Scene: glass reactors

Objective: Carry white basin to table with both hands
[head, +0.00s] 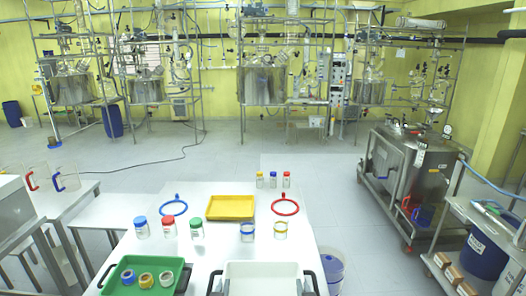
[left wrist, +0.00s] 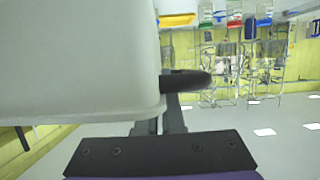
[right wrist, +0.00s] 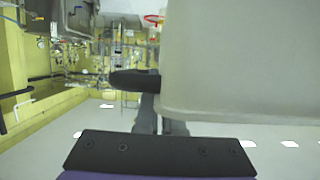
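The white basin (head: 262,270) is at the bottom edge of the head view, over the near end of the white table (head: 220,262), with a dark handle on each side. Its wall also fills much of the left wrist view (left wrist: 75,60) and the right wrist view (right wrist: 240,55). My left gripper (left wrist: 172,104) has its fingers close together at one black handle (left wrist: 188,80) and appears shut on it. My right gripper (right wrist: 148,106) appears shut on the other handle (right wrist: 132,81). The fingertips are partly hidden by the handles. I cannot tell whether the basin touches the table.
A green tray (head: 118,272) with small jars stands left of the basin. Capped jars (head: 168,228), a yellow tray (head: 230,207), and blue (head: 174,207) and red (head: 285,206) rings lie farther back. A steel vessel (head: 425,165) stands right; the floor behind the table is open.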

